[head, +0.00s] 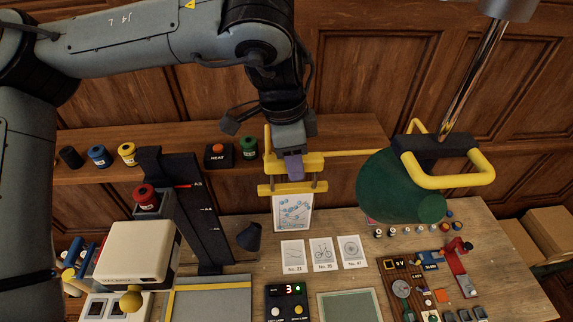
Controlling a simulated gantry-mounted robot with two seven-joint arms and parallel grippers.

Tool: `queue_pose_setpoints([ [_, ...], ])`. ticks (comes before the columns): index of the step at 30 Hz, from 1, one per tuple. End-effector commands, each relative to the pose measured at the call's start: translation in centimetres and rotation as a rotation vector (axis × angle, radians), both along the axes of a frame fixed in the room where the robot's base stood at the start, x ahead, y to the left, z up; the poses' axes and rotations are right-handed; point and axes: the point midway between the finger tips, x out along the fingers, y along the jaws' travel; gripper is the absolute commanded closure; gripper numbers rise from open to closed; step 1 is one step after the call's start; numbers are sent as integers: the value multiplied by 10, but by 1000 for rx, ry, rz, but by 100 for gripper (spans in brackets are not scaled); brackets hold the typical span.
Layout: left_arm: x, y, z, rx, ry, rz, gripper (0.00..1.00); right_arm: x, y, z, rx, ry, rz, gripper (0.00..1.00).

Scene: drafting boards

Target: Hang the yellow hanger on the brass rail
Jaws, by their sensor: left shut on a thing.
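The yellow hanger (293,188) is in the middle of the head view, with a lower crossbar and an upper bar joined by short dark side pieces. My left gripper (293,166) comes down from above and is shut on it. The hanger is held up in front of the shelf. A thin yellow-gold rod, seemingly the brass rail (355,153), runs right from behind the hanger along the shelf end. The gripper and hanger hide the rod's left part. I cannot tell whether hanger and rail touch. My right gripper is not in view.
A green lamp (392,190) with yellow handles hangs close on the right. The shelf (345,138) carries jars and a heat box (218,155). Below, the bench holds a framed print (293,213), picture cards (323,253), a cream projector (135,250) and a control box (287,302).

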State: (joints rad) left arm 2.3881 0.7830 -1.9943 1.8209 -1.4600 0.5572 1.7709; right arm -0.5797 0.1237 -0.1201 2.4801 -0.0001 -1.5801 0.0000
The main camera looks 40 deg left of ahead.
Motion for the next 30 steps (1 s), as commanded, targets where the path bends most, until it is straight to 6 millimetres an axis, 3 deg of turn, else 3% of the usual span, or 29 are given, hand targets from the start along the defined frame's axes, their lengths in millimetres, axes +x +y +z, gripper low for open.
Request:
queue_pose_setpoints([
  [16, 44, 2, 0, 0, 0, 0, 100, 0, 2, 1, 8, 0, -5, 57],
  [30, 70, 29, 0, 0, 0, 1, 100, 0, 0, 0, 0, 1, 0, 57],
])
